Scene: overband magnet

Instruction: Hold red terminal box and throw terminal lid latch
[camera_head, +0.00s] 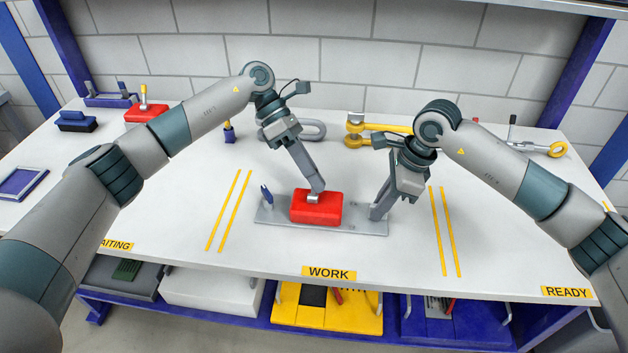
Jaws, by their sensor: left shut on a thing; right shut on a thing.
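The red terminal box (316,208) sits on a flat grey plate (352,224) in the WORK area. My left gripper (315,192) reaches down from above and is shut at the small grey fitting on top of the box, likely the lid latch; its fingers hide most of it. My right gripper (377,212) is low at the right end of the plate, to the right of the box and apart from it. It is shut on a part there that its fingers hide.
A second red box (146,112) with a yellow-tipped lever stands at the back left, beside a blue brush-like block (77,121). A grey link (300,129) and yellow hardware (362,128) lie behind the plate. Yellow line pairs flank the work area, where the table is clear.

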